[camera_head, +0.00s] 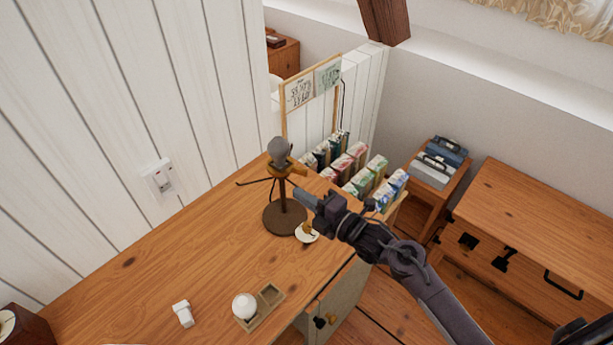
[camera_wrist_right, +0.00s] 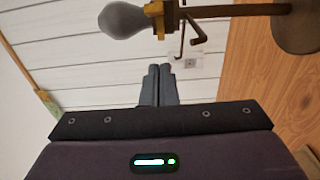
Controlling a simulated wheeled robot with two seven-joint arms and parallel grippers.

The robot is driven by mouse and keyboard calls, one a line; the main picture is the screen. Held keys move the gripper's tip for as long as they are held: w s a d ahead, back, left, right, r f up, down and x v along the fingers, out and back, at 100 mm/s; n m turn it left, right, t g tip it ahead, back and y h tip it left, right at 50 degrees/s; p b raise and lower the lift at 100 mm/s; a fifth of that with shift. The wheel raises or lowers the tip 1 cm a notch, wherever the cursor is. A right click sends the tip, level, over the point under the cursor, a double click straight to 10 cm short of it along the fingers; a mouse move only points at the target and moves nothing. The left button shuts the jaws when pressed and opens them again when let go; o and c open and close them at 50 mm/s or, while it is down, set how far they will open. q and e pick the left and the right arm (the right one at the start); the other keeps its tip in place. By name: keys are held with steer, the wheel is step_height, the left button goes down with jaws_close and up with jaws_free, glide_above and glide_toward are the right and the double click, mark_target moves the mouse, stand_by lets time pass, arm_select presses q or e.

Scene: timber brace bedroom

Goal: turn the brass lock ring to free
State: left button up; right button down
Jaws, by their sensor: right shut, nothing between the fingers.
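A stand with a dark round base (camera_head: 285,217) stands on the wooden desk. Near its top is a brass-coloured collar (camera_head: 289,168) with a grey rounded head (camera_head: 280,151) above it. Thin dark rods (camera_head: 252,182) stick out to the left below the collar. In the right wrist view the stand appears sideways along the top, with the brass collar (camera_wrist_right: 156,16) and a bent dark rod (camera_wrist_right: 190,36). My right gripper (camera_head: 300,194) is shut and empty, close to the post on its right side; its fingers also show in the wrist view (camera_wrist_right: 161,70), apart from the collar. My left gripper is out of view.
A small dish (camera_head: 307,236) sits beside the base. A wooden tray (camera_head: 269,293) with a white round object (camera_head: 244,306) and a white block (camera_head: 182,313) lie nearer the front. Several cartons (camera_head: 355,165) stand behind. The desk's left middle is clear.

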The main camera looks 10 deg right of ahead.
mark_target(300, 171)
steer(key=w, duration=0.1)
steer(key=w+d+p, duration=0.1)
steer(key=w+p, duration=0.1)
steer(key=w, duration=0.1)
steer(key=shift+w+d, duration=0.1)
steer(key=shift+d, duration=0.3)
